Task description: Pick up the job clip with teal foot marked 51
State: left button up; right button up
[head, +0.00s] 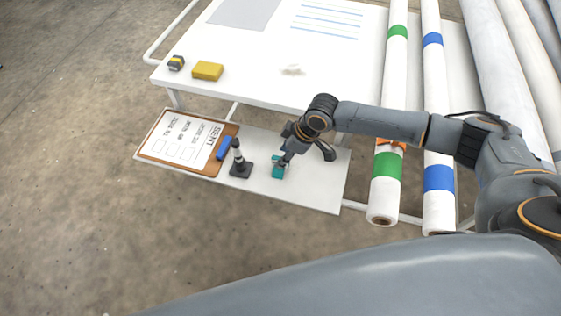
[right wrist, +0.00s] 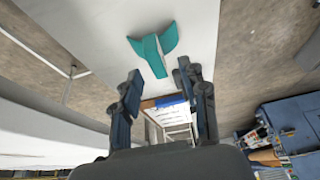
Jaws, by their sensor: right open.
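The teal job clip (head: 278,171) stands on the low white shelf, right of a black stand. It also shows in the right wrist view (right wrist: 151,56), as a teal shape with a straight middle part and two spread wings, beyond the fingertips. No number can be read on it. My right gripper (head: 286,157) is right at the clip in the head view and partly covers it. In the right wrist view my right gripper (right wrist: 159,82) is open, with nothing between its fingers. My left gripper is not in view.
A black-based stand (head: 240,168), a blue block (head: 223,148) and a clipboard (head: 164,137) share the shelf (head: 318,190). The white table (head: 245,90) above holds a yellow block (head: 208,71).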

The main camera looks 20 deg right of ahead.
aim_at(277, 173)
jog(key=x, duration=0.4)
jog(key=shift+d, duration=0.2)
grip_shut()
